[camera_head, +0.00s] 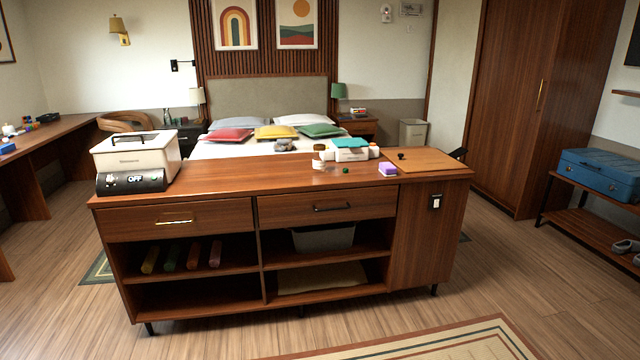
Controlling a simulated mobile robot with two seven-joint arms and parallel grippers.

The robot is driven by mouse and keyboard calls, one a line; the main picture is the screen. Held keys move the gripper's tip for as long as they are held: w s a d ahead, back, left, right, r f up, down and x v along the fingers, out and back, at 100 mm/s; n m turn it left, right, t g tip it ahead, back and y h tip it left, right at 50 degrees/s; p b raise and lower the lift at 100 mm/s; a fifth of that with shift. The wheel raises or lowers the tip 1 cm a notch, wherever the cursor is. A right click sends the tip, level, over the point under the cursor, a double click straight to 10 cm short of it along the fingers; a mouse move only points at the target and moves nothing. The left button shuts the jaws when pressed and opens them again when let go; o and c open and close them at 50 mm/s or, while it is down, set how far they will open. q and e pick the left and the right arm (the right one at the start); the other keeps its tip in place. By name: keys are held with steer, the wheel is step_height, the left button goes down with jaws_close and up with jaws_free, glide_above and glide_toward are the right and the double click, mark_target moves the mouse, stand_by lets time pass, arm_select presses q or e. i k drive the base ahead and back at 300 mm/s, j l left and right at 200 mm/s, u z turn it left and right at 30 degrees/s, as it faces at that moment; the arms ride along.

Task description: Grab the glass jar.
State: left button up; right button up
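A small pale, jar-like object (319,164) stands on the top of the wooden counter, right of the middle. It may be the glass jar, but it is too small to tell for sure. It stands just left of a group of white items with a teal top (351,150). Neither of my grippers is in view.
The wooden counter (230,175) carries a white appliance (136,155) with an "OFF" display at left. The floor in front is clear, with a rug (450,345).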

mark_target(319, 157)
steer(key=i, duration=1.45)
